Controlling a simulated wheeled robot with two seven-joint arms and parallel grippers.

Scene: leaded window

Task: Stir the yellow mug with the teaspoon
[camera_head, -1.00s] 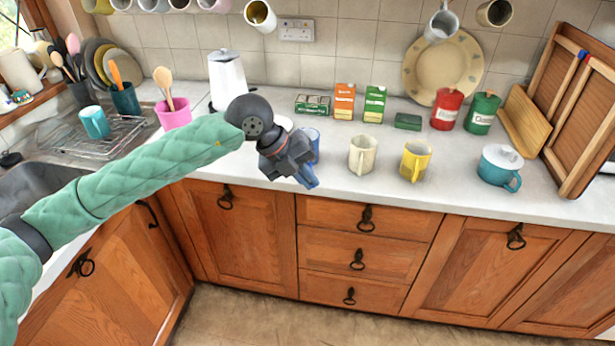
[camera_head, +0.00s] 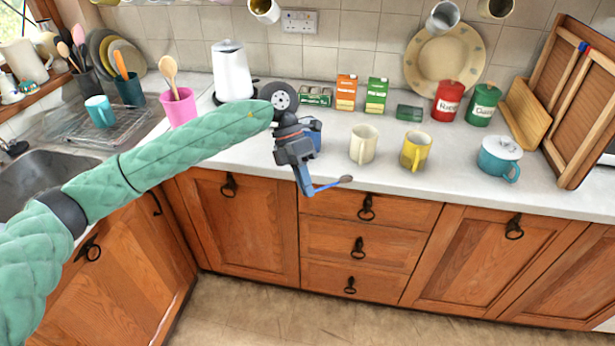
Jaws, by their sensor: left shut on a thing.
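The yellow mug (camera_head: 415,151) stands upright on the worktop, right of a cream mug. My left gripper (camera_head: 306,188) is in front of the worktop's front edge, left of both mugs and pointing down. It is shut on the teaspoon (camera_head: 330,186), which has a blue handle and a dark bowl. The spoon sticks out to the right from the fingertips, roughly level, in front of the drawers. It is well apart from the yellow mug. My right gripper is not in view.
The cream mug (camera_head: 363,145) stands between my left gripper and the yellow mug. A blue mug (camera_head: 314,132) is partly hidden behind the gripper. Cartons and tins line the back; mugs hang above. The worktop (camera_head: 455,160) is clear around the yellow mug.

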